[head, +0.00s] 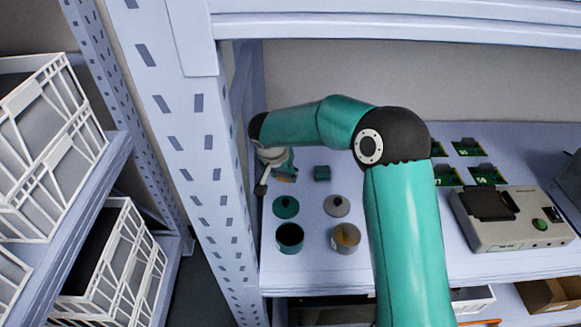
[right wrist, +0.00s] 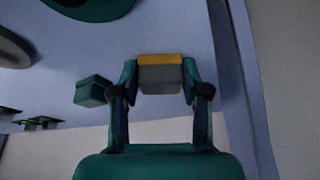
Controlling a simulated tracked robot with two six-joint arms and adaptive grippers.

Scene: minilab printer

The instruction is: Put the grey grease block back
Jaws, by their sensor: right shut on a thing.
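My right gripper (head: 283,172) is at the left end of the shelf, beside the upright post. In the right wrist view its two fingers (right wrist: 160,78) are shut on the grey grease block (right wrist: 160,82), which has a yellow-orange face. In the head view only a small yellow bit of the block (head: 288,179) shows below the gripper. I cannot tell whether it touches the shelf. A green block (head: 321,173) stands just right of the gripper and also shows in the right wrist view (right wrist: 92,91). My left gripper is not in view.
In front lie a green lid (head: 286,207) and a grey lid (head: 337,205), then an open green jar (head: 289,239) and a grey jar (head: 345,239) with yellow contents. Green boards (head: 468,147) and a grey device (head: 515,218) stand right. The post (head: 199,160) is close left.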

